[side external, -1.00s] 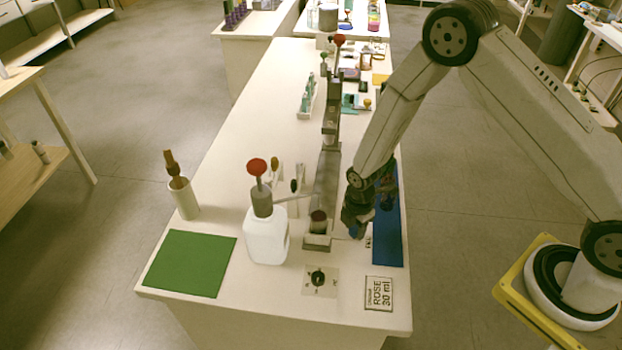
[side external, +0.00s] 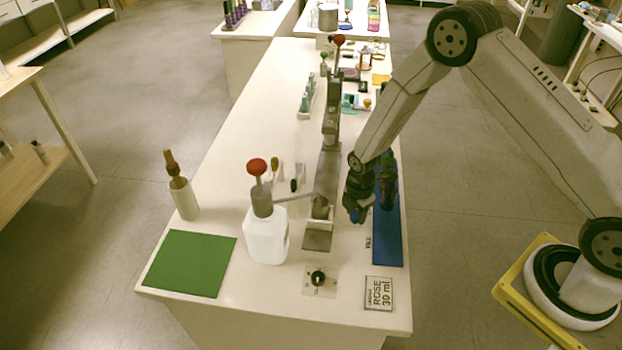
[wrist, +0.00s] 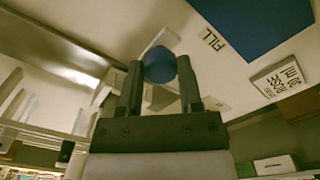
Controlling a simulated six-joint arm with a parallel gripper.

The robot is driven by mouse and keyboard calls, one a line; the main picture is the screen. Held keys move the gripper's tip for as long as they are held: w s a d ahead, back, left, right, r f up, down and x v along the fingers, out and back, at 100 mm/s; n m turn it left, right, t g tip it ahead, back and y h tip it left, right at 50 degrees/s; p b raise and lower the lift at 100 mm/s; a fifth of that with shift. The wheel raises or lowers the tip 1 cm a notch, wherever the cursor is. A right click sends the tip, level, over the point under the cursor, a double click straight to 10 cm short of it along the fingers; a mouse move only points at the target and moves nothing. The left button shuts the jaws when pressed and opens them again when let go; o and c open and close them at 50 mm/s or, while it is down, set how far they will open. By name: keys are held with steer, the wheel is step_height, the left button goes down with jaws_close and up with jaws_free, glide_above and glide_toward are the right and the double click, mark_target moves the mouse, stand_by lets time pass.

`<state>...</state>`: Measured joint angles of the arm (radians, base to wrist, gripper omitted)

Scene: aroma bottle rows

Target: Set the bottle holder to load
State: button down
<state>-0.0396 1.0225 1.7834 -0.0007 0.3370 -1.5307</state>
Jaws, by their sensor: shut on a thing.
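The bottle holder (side external: 319,226) is a small grey carriage on a metal rail (side external: 325,172) running along the bench. A dark cylindrical piece sits in or above it, near the pump's spout. My gripper (side external: 357,213) is low beside the holder, on its right. In the wrist view my gripper (wrist: 160,85) is shut on a round blue knob (wrist: 159,64). The knob's link to the holder is hidden. A FILL label (side external: 368,242) lies right of the rail, and it also shows in the wrist view (wrist: 214,39). I cannot make out a load label.
A white pump bottle (side external: 266,238) with a red knob stands close left of the rail. A blue mat (side external: 389,235) lies right of my gripper, a green mat (side external: 190,263) at left. A dial (side external: 318,279) and a ROSE 30 ml card (side external: 379,293) are in front.

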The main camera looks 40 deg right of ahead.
steer(key=w+d, duration=0.4)
steer(key=shift+w+d, duration=0.3)
steer(key=shift+c, duration=1.2)
jaws_free()
steer(key=shift+r, duration=0.15)
step_height(320, 180, up, 8)
steer(key=shift+f, duration=0.2)
steer(key=shift+s, duration=0.1)
